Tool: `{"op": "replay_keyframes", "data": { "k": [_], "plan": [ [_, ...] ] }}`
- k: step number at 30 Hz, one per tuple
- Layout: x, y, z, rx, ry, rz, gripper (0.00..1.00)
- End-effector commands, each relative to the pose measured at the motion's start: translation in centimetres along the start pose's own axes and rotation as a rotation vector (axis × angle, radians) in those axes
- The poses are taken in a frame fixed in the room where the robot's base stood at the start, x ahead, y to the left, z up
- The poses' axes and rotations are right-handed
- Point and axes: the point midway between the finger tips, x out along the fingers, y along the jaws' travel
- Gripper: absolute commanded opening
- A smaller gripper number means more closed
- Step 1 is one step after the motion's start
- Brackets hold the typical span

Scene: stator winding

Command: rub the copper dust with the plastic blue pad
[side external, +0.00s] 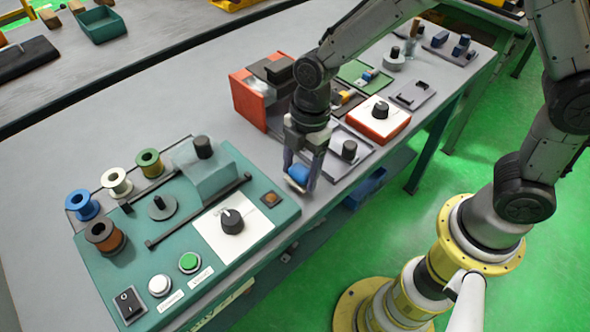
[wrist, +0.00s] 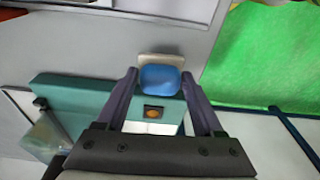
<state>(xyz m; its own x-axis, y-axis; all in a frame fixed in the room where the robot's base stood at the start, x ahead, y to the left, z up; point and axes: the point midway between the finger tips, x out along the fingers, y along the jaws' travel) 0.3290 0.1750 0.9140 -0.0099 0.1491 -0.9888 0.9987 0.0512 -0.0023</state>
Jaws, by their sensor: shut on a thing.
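The blue pad (side external: 299,173) has a pale, whitish layer along one side. My gripper (side external: 301,182) is shut on it, with one finger on each side. The pad hangs tilted between the fingertips, just right of the teal winding machine's corner. In the wrist view the blue pad (wrist: 160,80) shows between the two fingertips of my gripper (wrist: 160,75), its pale layer at the far side. Whether the pad touches the table cannot be told.
An orange-red box (side external: 250,103) and a white-topped knob box (side external: 378,119) stand behind my gripper.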

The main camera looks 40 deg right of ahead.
Motion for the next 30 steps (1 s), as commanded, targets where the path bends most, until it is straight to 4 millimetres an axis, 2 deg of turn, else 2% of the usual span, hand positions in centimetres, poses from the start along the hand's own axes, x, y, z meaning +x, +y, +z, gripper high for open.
{"op": "replay_keyframes", "data": {
  "k": [18, 30],
  "plan": [
    [-5.5, 0.1, -0.8, -0.001, 0.001, 0.005, 0.25],
    [-6.2, 0.1, -0.9, -0.001, 0.000, 0.003, 0.25]
  ]
}}
